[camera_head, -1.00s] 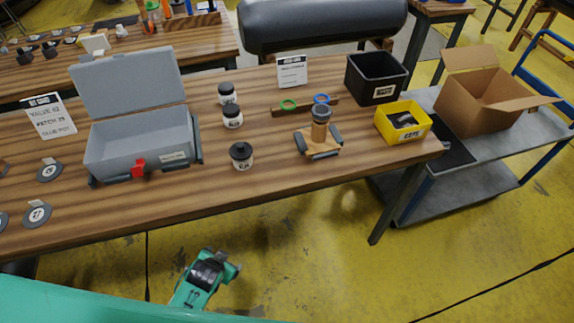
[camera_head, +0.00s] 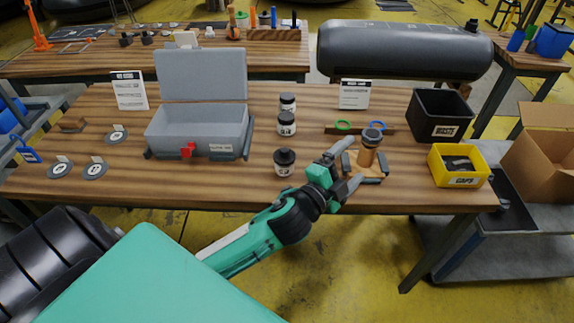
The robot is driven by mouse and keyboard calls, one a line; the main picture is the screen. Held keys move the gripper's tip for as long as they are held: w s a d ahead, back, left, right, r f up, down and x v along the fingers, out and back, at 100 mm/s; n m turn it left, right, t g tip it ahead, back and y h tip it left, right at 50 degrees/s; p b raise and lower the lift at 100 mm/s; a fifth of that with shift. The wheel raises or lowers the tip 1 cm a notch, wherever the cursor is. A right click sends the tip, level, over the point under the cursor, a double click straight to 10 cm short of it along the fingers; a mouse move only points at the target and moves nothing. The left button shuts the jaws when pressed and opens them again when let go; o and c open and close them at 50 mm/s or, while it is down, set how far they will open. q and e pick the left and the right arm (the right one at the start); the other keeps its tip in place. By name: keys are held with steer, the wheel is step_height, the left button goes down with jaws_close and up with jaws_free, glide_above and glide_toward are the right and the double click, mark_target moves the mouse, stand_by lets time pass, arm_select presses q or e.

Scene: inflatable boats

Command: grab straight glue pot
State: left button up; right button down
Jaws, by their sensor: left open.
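Three small dark jars with black lids and white labels stand on the wooden table: a back jar (camera_head: 288,103), a middle jar (camera_head: 286,123) and a front jar (camera_head: 285,162). Their labels are too small to read. A brown cylinder with a dark top (camera_head: 369,148) stands upright on a small wooden stand (camera_head: 372,174) with grey blocks. My left gripper (camera_head: 351,164) is open. Its two fingers point at the brown cylinder from the left and front, and I cannot tell whether they touch it. My right gripper is not in view.
A grey open case (camera_head: 197,135) stands left of the jars. A white sign (camera_head: 354,94) stands behind.

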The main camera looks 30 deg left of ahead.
arm_select(q)
steer(key=d+r+m+g+h, duration=0.6)
steer(key=d+r+m+h, duration=0.25)
steer(key=m+h, duration=0.8)
steer(key=m+g+y, duration=1.3)
steer(key=m+y, duration=0.8)
steer(key=m, duration=0.2)
glide_above(284, 159)
steer(key=w, duration=0.1)
steer(key=f, duration=0.7)
steer(key=shift+w+d+f, duration=0.1)
steer(key=shift+w+f, duration=0.1)
steer(key=shift+f, duration=0.2)
steer(key=shift+a+f, duration=0.2)
steer(key=shift+f, duration=0.1)
step_height(284, 159, down, 8)
steer(key=shift+f+p, duration=0.1)
steer(key=shift+p, duration=0.45)
steer(key=f, duration=0.1)
steer(key=f+p, duration=0.1)
steer(key=f, duration=0.2)
steer(key=shift+a+f, duration=0.3)
steer(key=shift+f, duration=0.1)
steer(key=shift+c, duration=0.9)
steer(key=c, duration=1)
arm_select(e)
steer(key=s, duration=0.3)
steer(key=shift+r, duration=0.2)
